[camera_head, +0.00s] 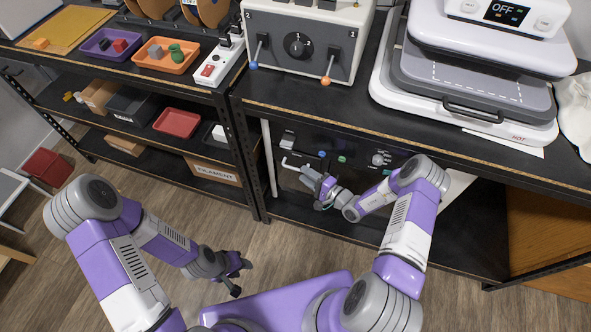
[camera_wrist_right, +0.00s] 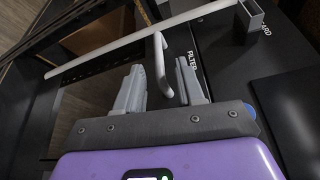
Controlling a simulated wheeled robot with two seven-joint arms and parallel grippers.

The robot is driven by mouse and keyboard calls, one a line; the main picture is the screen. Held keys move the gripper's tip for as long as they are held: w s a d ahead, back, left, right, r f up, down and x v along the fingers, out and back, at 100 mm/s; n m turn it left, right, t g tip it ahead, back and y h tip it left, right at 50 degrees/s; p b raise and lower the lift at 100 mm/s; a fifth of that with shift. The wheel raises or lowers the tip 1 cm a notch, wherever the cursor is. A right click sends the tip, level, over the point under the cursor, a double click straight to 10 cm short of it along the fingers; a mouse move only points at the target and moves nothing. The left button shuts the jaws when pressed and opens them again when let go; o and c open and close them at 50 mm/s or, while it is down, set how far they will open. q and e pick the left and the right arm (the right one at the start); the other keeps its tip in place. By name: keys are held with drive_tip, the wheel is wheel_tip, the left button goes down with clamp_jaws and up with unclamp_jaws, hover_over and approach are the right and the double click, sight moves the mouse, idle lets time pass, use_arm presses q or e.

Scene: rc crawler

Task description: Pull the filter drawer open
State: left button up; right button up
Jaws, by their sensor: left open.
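The filter drawer has a dark front marked FILTER (camera_wrist_right: 193,60) and a pale bar handle (camera_wrist_right: 160,58), which also shows in the head view (camera_head: 290,162), low under the right bench. My right gripper (camera_head: 308,176) is at the drawer front. In the right wrist view, my right gripper's two fingers (camera_wrist_right: 160,84) are apart, one on each side of the handle's end; I cannot tell whether either touches it. Whether the drawer is fully shut is hard to tell. My left gripper (camera_head: 242,277) is open and empty, low above the floor, away from the drawer.
The black bench (camera_head: 300,100) overhangs the drawer and carries a switch box (camera_head: 305,40) and a heat press (camera_head: 470,80). A bench leg (camera_head: 243,150) stands left of the drawer. A slot part marked CARD (camera_wrist_right: 251,17) is beside the handle. The wooden floor (camera_head: 300,245) in front is clear.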

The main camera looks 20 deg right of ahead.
sight(295, 169)
drive_tip(key=b+x, duration=0.1)
drive_tip(key=x, duration=0.4)
drive_tip(key=shift+w+a+b, duration=0.15)
drive_tip(key=shift+w+b, duration=0.05)
drive_tip(key=shift+b, duration=0.1)
clamp_jaws()
